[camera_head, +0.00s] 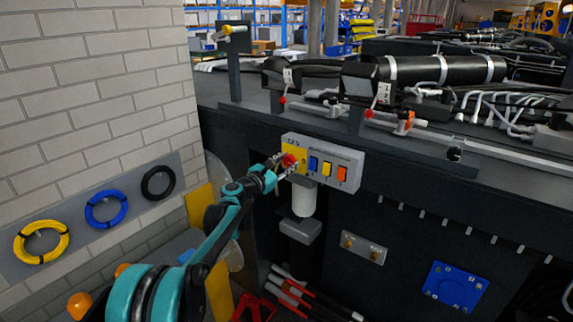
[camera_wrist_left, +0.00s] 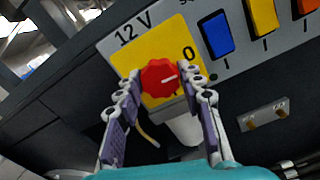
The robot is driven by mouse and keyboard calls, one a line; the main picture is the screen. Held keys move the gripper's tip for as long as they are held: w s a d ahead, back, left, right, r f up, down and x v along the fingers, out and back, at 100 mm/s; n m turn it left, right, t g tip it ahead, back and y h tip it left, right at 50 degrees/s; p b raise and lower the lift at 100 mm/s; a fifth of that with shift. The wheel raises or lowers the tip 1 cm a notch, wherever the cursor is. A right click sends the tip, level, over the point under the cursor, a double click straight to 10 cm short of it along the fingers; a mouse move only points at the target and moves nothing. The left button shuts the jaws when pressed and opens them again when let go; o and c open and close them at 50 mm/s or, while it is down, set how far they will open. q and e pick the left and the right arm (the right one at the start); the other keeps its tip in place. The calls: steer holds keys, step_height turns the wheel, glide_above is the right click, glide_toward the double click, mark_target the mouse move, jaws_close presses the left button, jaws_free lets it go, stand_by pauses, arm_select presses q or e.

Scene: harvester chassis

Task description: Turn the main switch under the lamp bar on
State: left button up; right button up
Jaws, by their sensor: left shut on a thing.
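The main switch is a red rotary knob (camera_head: 289,160) on a yellow plate marked "12 V", at the left end of a grey switch box (camera_head: 350,161) on the dark chassis. My right gripper is not in view.
Blue (camera_head: 313,164), yellow (camera_head: 327,169) and orange (camera_head: 342,174) rocker switches sit right of the knob. A white cylinder (camera_head: 303,199) hangs below the box. A grey rail with red-tipped levers (camera_head: 402,123) runs above. A brick wall (camera_head: 90,90) stands left.

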arm_select(q)
steer(key=m+b, duration=0.2)
steer(key=m, duration=0.1)
steer(key=shift+f+m, duration=0.1)
steer(key=shift+m, duration=0.2)
steer(key=m+b, duration=0.2)
steer(key=m, duration=0.2)
steer(key=shift+m, duration=0.3)
steer(key=m+b, duration=0.1)
steer(key=m, duration=0.3)
steer(key=shift+m, duration=0.3)
steer(key=shift+d+m+b, duration=0.1)
steer(key=shift+m+b, duration=0.55)
steer(key=shift+m, duration=1.65)
steer(key=o, duration=1.2)
steer(key=shift+f, duration=0.1)
steer(key=shift+c, duration=0.2)
steer(key=shift+s, duration=0.1)
